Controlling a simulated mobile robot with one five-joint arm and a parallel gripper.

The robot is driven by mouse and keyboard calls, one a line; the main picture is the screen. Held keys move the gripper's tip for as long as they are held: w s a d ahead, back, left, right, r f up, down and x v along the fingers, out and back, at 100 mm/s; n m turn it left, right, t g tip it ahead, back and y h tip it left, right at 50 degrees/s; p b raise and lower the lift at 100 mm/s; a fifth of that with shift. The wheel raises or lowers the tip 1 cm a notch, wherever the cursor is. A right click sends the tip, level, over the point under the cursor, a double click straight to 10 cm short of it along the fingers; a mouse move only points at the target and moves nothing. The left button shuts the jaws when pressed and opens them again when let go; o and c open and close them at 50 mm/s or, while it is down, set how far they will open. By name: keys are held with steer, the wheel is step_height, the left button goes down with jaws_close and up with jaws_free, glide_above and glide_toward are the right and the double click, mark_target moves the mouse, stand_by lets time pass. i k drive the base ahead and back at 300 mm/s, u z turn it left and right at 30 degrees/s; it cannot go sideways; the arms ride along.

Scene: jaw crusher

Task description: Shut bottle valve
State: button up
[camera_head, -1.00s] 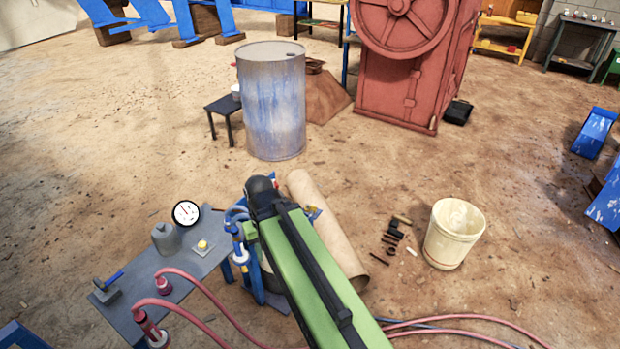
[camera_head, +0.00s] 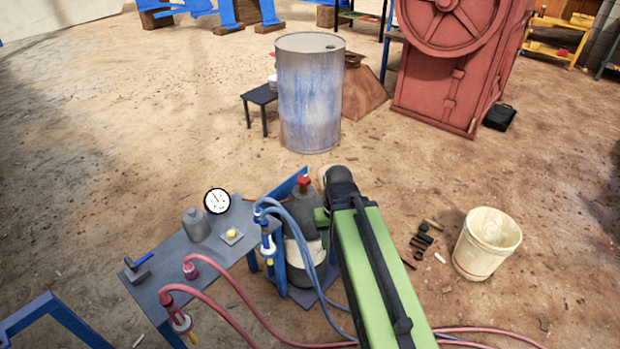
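A dark grey bottle (camera_head: 303,212) with a pale lower band stands upright on a blue stand, just right of the grey bench. Its red valve (camera_head: 304,181) shows on top; how far it is turned cannot be told. My green arm reaches up from the bottom edge, and its black joint is close to the right of the bottle in the picture. A small green part of my arm shows beside the bottle's right side. My gripper and its fingers do not show, so contact with the valve cannot be seen.
The bench (camera_head: 205,263) bears a white-faced gauge (camera_head: 217,201), a grey flask (camera_head: 196,225) and a hammer (camera_head: 137,268). Blue hoses (camera_head: 312,262) loop beside the bottle; red hoses (camera_head: 240,300) cross the front. A drum (camera_head: 309,95) stands behind. A bucket (camera_head: 487,243) stands right.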

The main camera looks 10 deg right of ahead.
mark_target(304, 180)
steer(key=u, duration=5.35)
steer(key=i, duration=0.1)
steer(key=z, duration=2.55)
steer(key=k, duration=0.85)
steer(key=z, duration=1.35)
steer(key=i, duration=1)
steer(key=u, duration=0.05)
